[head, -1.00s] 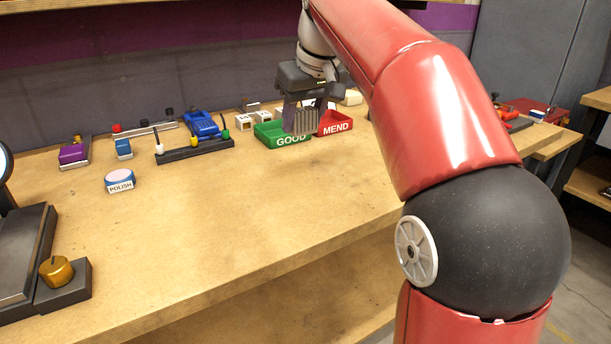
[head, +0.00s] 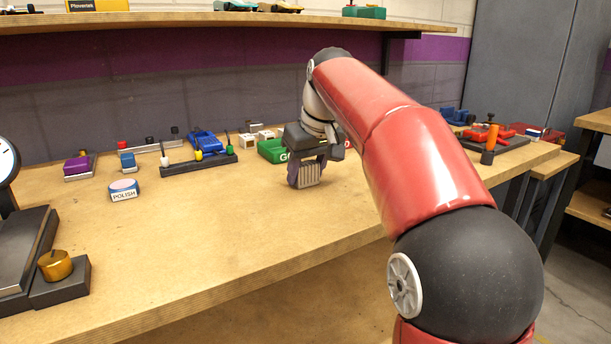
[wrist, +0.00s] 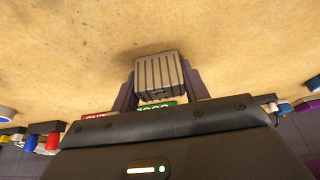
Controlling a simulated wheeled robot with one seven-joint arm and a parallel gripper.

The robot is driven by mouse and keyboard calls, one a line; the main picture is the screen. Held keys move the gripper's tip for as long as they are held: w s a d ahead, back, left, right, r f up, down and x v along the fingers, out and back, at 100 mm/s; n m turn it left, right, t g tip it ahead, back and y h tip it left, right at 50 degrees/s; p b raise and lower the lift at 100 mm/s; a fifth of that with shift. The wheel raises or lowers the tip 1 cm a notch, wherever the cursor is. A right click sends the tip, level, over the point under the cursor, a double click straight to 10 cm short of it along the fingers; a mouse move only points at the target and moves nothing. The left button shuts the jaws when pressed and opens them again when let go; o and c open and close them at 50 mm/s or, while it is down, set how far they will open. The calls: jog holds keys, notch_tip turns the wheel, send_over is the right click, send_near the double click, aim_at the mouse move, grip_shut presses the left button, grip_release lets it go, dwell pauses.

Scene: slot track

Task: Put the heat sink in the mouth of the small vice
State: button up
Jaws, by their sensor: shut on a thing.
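The heat sink is a grey ribbed block (head: 309,175), held low over the bench in front of the green tray. It also shows in the wrist view (wrist: 157,78), between the two purple fingers. My gripper (head: 306,172) is shut on it; whether the block's lower edge touches the bench I cannot tell. At the back right of the bench are a blue notched thing (head: 453,115) and a red thing (head: 489,131) on a dark base with a dark knob. I cannot tell for sure which of these is the small vice.
The green tray (head: 271,151) is behind my gripper; the red tray is mostly hidden by my arm. A rack with a blue car (head: 207,142), a polish tin (head: 124,190) and a purple block (head: 77,165) are to the left.

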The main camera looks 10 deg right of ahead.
jog(key=shift+f, duration=0.1)
jog(key=o, duration=1)
